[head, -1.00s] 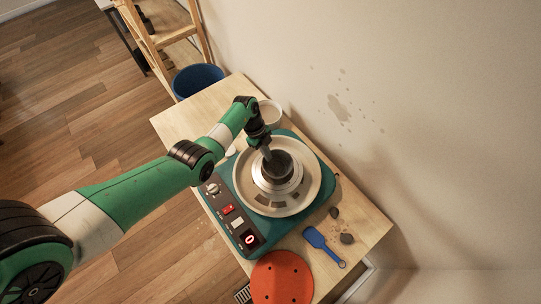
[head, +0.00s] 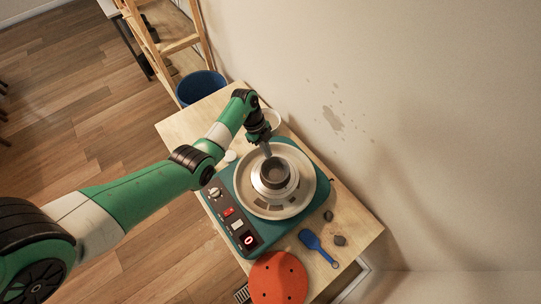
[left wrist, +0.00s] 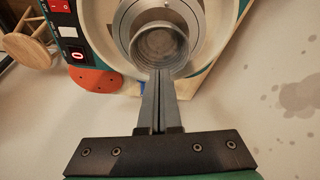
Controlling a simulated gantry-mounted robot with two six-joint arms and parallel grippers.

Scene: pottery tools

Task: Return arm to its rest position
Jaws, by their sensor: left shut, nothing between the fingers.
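My left gripper (head: 267,150) is shut and empty, with its thin fingers together above the back edge of the pottery wheel. In the left wrist view the closed fingers (left wrist: 160,76) reach up to the near rim of a dark round pot (left wrist: 158,45); whether they touch it I cannot tell. The pot (head: 275,174) stands upright on the silver wheel head, inside the pale splash pan (head: 305,195) of the teal wheel base (head: 239,197). My right gripper is not in view.
A white bowl (head: 273,118) stands behind the wheel, close to my left wrist. A wall borders the right.

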